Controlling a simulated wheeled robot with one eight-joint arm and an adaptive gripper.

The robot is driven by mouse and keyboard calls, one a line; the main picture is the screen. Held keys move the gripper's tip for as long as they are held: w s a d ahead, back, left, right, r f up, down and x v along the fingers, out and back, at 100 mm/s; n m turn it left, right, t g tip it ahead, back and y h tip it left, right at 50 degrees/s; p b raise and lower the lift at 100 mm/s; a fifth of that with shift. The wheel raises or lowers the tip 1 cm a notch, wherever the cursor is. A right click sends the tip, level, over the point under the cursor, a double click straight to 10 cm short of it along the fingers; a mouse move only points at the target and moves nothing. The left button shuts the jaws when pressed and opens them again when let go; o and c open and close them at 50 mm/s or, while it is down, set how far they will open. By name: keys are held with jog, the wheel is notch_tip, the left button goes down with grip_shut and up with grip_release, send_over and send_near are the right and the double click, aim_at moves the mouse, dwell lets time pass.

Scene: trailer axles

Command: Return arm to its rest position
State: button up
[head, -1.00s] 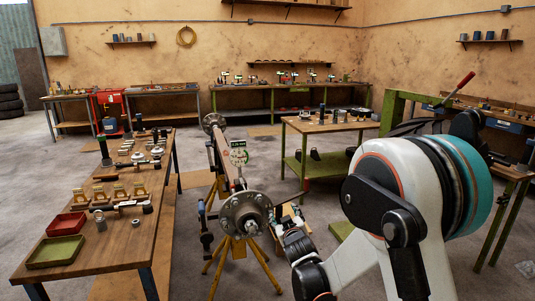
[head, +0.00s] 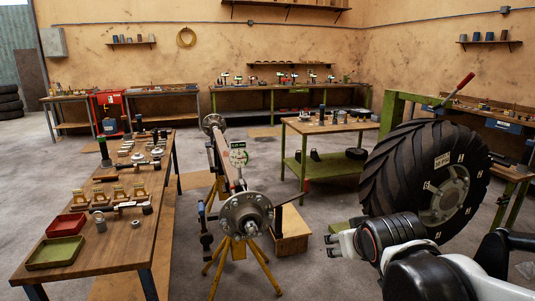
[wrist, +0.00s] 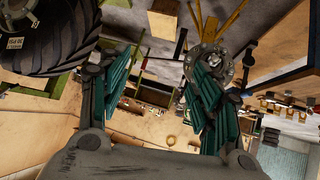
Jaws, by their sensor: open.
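My arm reaches in from the lower right of the head view, bent low. My gripper (head: 338,243) points left, empty, between the axle and the big tyre. In the wrist view my gripper (wrist: 150,62) shows its two teal-padded fingers spread wide with nothing between them; that view looks upside down. The axle (head: 222,160) lies on yellow stands, its round hub (head: 246,214) facing me, to the left of my gripper and apart from it. The hub also shows in the wrist view (wrist: 211,65), behind the right finger.
A large tyre (head: 385,180) on a wheel stands right behind my arm. A wooden workbench (head: 120,255) with trays and parts is at left. A green table (head: 325,170) stands behind. A wooden box (head: 292,240) sits on the floor beside the hub. Open floor lies in front of it.

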jog(key=s+d+f+m+g, duration=0.1)
jog(key=s+f+g, duration=0.1)
jog(key=s, duration=1.5)
jog(key=shift+d+f+g+y, duration=0.15)
jog(key=shift+f+g+y, duration=0.2)
jog(key=shift+f, duration=0.55)
